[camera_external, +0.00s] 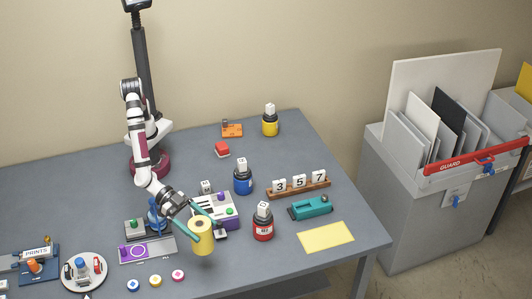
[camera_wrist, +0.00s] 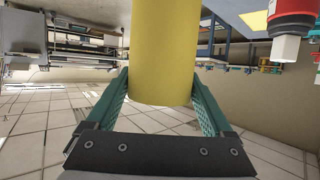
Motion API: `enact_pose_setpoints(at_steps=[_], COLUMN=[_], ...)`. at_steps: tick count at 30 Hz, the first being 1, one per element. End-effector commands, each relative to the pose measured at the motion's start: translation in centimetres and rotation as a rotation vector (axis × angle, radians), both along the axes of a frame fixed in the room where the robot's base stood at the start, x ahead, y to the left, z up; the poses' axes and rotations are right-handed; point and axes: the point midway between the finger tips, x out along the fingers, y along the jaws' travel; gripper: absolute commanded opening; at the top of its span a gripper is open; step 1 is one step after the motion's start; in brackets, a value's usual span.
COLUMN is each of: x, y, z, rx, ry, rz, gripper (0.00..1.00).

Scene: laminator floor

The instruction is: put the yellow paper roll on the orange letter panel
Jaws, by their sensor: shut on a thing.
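The yellow paper roll (camera_external: 202,238) is upright between the teal fingers of my gripper (camera_external: 196,226). In the wrist view the roll (camera_wrist: 162,50) fills the space between both fingers of my gripper (camera_wrist: 160,88), and its upper part runs out of the picture. The roll appears held above the front middle of the table; its exact height is hard to tell. A small orange panel (camera_external: 232,129) lies at the back of the table, left of the yellow bottle. Its lettering is too small to read.
Close to the roll are a purple-and-white box (camera_external: 228,221), a red bottle (camera_external: 263,229) and a purple ring panel (camera_external: 148,250). A blue bottle (camera_external: 243,181), red block (camera_external: 222,150) and yellow bottle (camera_external: 270,124) stand farther back. A yellow sheet (camera_external: 326,237) lies front right.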

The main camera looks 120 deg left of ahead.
Motion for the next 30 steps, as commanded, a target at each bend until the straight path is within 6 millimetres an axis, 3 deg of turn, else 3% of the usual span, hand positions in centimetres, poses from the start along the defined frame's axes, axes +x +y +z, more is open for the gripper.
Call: enact_pose_setpoints(at_steps=[8,17,26,30], x=[-1.0,-1.0,1.3,2.6], y=[-0.7,-0.7,5.5,10.2], z=[1.4,7.1,7.1,7.1], rx=[-0.001,-0.003,-0.003,-0.006], ry=[-0.001,-0.002,0.005,0.006], rz=[0.001,0.001,0.138,0.243], gripper=[0.16,0.16,0.16,0.16])
